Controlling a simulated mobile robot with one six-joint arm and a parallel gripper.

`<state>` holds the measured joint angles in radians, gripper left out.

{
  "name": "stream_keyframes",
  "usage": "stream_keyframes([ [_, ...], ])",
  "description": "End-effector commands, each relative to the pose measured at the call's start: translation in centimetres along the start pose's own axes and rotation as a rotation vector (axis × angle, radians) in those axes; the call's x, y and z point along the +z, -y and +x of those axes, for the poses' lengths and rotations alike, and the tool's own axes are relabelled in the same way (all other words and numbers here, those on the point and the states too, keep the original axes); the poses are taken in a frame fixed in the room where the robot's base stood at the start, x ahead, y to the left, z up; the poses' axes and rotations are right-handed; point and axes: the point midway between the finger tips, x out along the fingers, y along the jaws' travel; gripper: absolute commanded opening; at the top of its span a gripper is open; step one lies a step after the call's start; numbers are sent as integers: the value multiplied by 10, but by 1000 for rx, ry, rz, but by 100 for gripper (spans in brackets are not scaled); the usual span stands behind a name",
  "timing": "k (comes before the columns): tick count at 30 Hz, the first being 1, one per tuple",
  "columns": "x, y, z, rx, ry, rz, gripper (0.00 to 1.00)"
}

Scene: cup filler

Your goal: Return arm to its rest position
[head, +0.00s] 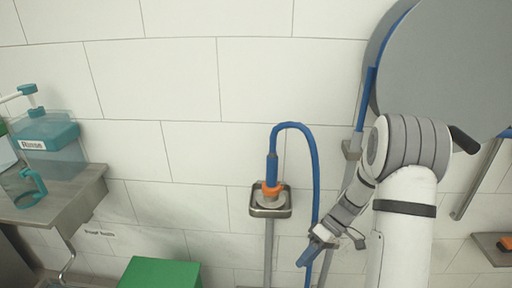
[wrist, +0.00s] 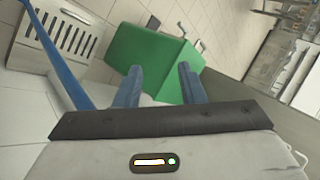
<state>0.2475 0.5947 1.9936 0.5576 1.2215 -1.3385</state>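My gripper (wrist: 158,85) shows in the wrist view with its two blue fingers spread apart and nothing between them. In the head view my arm reaches down at the right and my gripper (head: 309,254) hangs low, beside a blue hose (head: 316,165). The hose arches up from a nozzle with an orange collar (head: 272,189), which stands upright in a small metal wall holder (head: 270,212). My gripper is apart from the nozzle. I cannot tell whether it touches the hose.
A green box (head: 160,273) stands low, and it also shows in the wrist view (wrist: 150,55). A shelf (head: 75,203) at the left carries a teal-lidded "Rinse" container (head: 50,150) and a clear jug (head: 24,187). A large grey disc (head: 445,60) is at the upper right. A small shelf (head: 492,250) is at the right.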

Motion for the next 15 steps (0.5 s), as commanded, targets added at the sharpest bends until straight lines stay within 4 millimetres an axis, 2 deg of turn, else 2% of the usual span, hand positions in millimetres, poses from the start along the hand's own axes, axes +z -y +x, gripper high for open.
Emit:
stream_keyframes([
  [1,-1,30,-22,50,17,25,36],
  [3,2,56,-41,117,36,75,36],
  [15,32,197,-128,512,-6,343,36],
])
